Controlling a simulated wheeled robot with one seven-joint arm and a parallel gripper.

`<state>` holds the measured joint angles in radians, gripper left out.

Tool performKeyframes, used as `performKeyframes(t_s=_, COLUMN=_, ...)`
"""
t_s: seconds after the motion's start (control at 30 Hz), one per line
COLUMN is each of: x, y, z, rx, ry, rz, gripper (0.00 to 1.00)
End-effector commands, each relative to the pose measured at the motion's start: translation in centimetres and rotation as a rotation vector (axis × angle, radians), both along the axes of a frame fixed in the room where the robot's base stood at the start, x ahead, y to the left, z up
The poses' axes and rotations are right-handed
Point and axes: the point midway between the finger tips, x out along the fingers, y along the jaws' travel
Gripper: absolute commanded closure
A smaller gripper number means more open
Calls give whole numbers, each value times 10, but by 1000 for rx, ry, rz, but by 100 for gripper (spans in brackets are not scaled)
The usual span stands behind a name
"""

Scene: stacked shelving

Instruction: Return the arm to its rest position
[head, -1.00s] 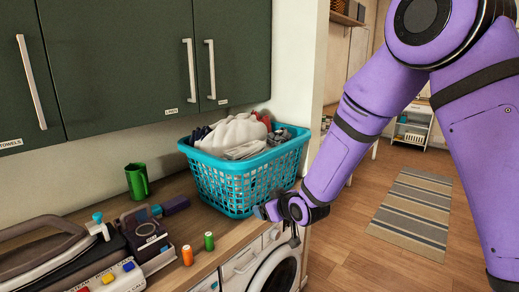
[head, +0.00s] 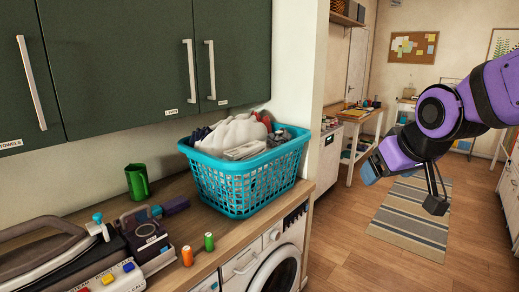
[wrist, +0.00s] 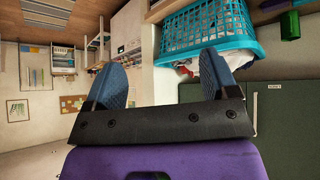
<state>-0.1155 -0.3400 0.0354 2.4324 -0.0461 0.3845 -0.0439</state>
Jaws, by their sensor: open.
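My purple arm reaches in from the right in the head view, with my gripper (head: 378,165) in the air over the floor, to the right of the counter and well apart from it. In the wrist view my gripper (wrist: 163,85) shows two blue fingers spread wide, with nothing between them. That view is turned upside down. A teal laundry basket (head: 240,190) full of clothes stands on the counter, left of my gripper; it also shows in the wrist view (wrist: 195,28).
The wooden counter (head: 205,240) holds a green mug (head: 138,181), an orange spool (head: 187,256), a green spool (head: 209,241) and an iron (head: 45,245). Dark green cabinets (head: 150,60) hang above. A striped rug (head: 410,225) lies on open floor. A workbench (head: 355,115) stands farther back.

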Motion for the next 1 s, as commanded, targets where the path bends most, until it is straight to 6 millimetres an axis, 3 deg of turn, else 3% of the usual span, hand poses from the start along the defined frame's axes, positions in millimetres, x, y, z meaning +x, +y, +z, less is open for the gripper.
performKeyframes(t_s=0.3, x=-105, y=-40, z=22, rx=32, ry=121, rz=-142, gripper=20)
performKeyframes(t_s=0.5, x=-152, y=-50, z=23, rx=53, ry=183, rz=-197, gripper=20)
performKeyframes(t_s=0.67, x=-168, y=-52, z=22, rx=60, ry=206, rz=-214, gripper=20)
performKeyframes(t_s=1.0, x=-169, y=-53, z=22, rx=61, ry=207, rz=-215, gripper=20)
